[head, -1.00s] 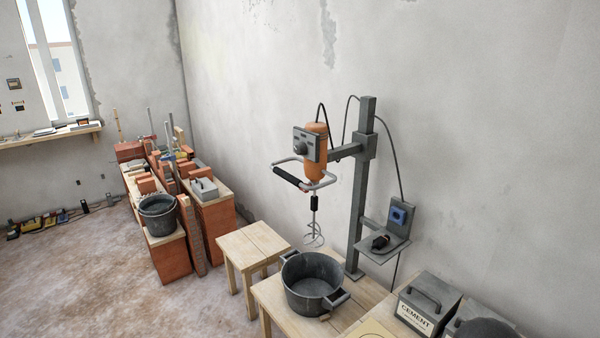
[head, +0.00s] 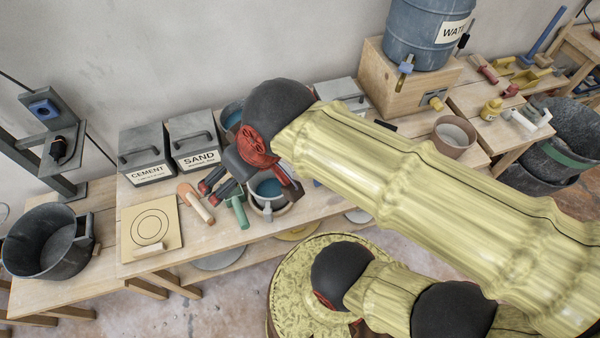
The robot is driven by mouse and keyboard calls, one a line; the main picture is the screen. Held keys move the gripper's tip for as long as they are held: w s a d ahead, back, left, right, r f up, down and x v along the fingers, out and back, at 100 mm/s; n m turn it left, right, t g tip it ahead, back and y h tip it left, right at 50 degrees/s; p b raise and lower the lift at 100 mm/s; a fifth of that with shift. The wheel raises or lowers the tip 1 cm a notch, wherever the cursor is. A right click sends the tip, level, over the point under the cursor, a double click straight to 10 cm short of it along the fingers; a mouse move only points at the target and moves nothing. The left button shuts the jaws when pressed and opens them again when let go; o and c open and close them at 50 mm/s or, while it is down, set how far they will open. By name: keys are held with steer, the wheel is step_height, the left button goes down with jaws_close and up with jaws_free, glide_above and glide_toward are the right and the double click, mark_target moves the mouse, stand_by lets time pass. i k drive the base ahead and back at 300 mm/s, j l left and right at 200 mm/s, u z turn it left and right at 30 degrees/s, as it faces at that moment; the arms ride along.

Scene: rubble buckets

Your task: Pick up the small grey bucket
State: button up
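A small bucket (head: 270,208) with a pale grey outside and a blue-grey inside stands at the front of the table, partly hidden by my gripper. My gripper (head: 248,194) is over its upper left part, with the fingers spread apart. I cannot tell whether they touch it. A larger dark grey tub (head: 48,240) with side handles stands at the far left. Another bluish container (head: 232,116) is behind my arm, mostly hidden.
Grey boxes marked cement (head: 146,156) and sand (head: 194,143) stand by the wall. A trowel (head: 197,203) and a green-handled tool (head: 238,210) lie left of the bucket. A blue water barrel (head: 424,35) stands at the back, and a brown pot (head: 453,138) at right.

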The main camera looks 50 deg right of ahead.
mark_target(264, 186)
steer(key=l+z, duration=0.15)
steer(key=z, duration=2.75)
steer(key=u, duration=2.4)
steer(key=k+l+u, duration=0.15)
steer(key=u, duration=0.2)
steer(key=k+l+u, duration=0.15)
steer(key=l+u, duration=0.2)
